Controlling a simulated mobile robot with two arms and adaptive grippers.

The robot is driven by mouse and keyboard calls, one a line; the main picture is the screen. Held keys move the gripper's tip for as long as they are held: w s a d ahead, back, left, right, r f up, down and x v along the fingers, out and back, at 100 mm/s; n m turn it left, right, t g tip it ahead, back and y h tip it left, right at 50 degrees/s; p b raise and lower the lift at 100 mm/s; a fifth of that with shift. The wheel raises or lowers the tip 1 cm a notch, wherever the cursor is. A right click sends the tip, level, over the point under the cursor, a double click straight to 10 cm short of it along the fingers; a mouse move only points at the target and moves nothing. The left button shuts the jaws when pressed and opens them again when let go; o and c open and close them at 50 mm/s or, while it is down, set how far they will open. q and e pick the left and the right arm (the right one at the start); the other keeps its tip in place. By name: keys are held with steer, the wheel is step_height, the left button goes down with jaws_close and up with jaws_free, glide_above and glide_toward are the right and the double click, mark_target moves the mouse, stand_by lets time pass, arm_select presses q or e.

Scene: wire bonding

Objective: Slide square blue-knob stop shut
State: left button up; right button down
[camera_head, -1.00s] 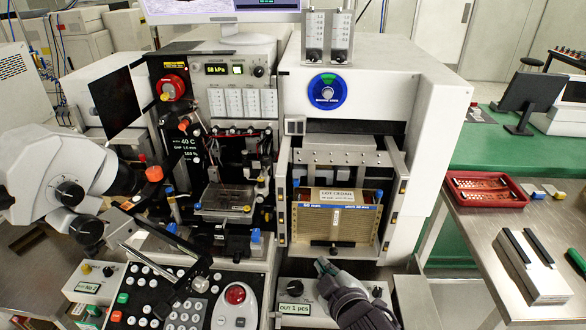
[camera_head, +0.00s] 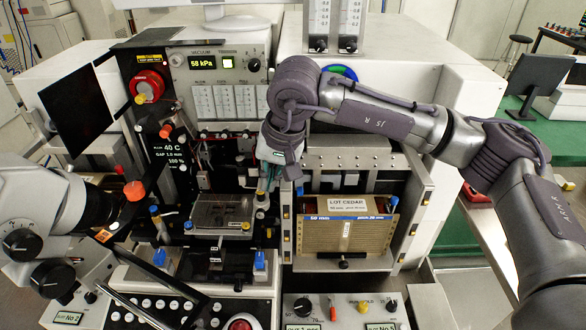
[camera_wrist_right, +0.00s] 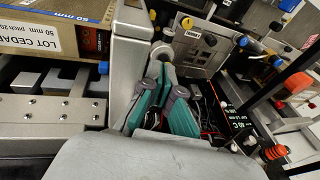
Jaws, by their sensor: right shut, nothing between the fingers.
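My right gripper (camera_head: 265,190) points down in front of the machine, left of the LOT CEDAR magazine (camera_head: 347,232). Its teal fingers (camera_wrist_right: 166,82) are shut with nothing between them, beside a grey upright in the right wrist view. Several blue knobs show: two low ones at the front, left (camera_head: 160,257) and right (camera_head: 260,260), one by the clear-covered tray (camera_head: 188,225), and one at the magazine's upper left (camera_head: 299,190). The right wrist view shows a blue knob (camera_wrist_right: 103,68) by the magazine and another (camera_wrist_right: 242,41) beyond the fingers. I cannot tell which belongs to the square stop.
The microscope (camera_head: 45,225) stands at the left. The clear-covered tray (camera_head: 222,214) lies left of and below my gripper. A control box (camera_head: 345,312) is at the front. An orange knob (camera_wrist_right: 276,152) stands at the right in the right wrist view.

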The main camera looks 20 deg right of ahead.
steer(key=w+d+r+h, duration=0.3)
steer(key=d, duration=0.4)
steer(key=p+x, duration=0.2)
steer(key=x, duration=0.7)
steer(key=shift+w+f+t+p, duration=0.2)
steer(key=shift+t+p, duration=0.15)
steer(key=shift+t, duration=0.05)
steer(key=shift+a, duration=0.1)
